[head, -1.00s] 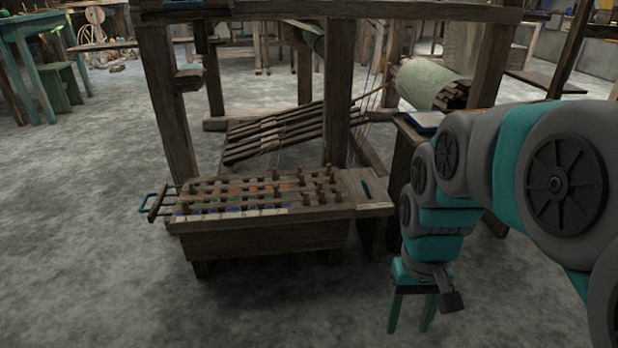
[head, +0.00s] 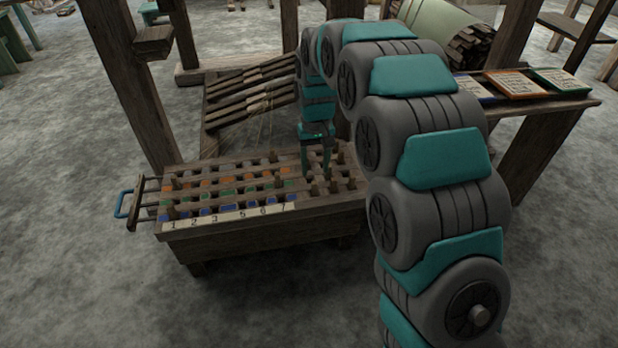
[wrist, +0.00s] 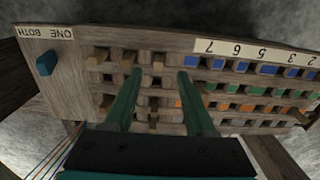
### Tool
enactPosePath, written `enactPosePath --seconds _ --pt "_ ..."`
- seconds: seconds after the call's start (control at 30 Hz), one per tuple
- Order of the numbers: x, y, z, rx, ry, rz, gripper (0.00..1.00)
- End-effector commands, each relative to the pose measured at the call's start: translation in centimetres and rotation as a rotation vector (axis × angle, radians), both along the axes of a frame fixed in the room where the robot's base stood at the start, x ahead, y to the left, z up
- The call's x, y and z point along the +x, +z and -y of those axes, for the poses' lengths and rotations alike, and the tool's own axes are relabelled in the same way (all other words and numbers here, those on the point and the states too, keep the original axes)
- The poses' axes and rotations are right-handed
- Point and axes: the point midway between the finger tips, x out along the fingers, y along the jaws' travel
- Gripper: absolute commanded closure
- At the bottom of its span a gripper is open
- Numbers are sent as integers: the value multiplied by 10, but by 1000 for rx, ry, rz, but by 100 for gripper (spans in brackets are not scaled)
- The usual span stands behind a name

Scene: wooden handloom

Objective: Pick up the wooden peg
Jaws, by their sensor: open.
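Several wooden pegs stand upright in the right part of a pegboard (head: 255,222) with rows of square holes. One wooden peg (head: 340,157) shows just right of my gripper (head: 317,166) in the head view. My gripper is open, pointing down over the board's right half. I cannot tell which peg is meant, or the fingertips' exact height.
Numbers run along the board's front edge, with blue, green and orange marked holes. A blue handle (head: 124,204) sticks out at left. Loom posts (head: 128,85) rise behind. A side shelf (head: 520,103) at right holds several cards. The floor in front is clear.

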Motion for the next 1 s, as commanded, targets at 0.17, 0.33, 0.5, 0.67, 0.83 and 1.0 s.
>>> enactPosePath --seconds 0.17,0.33,0.5,0.67,0.83,1.0 --pt "2 -14 -2 0 2 -1 45" --pt "2 -31 -1 -1 2 -5 45" --pt "6 -46 -1 -1 2 -4 45" --pt "9 -69 -1 0 2 -3 45" --pt "9 -80 -1 1 2 -1 45" --pt "9 -79 -1 0 2 0 45"
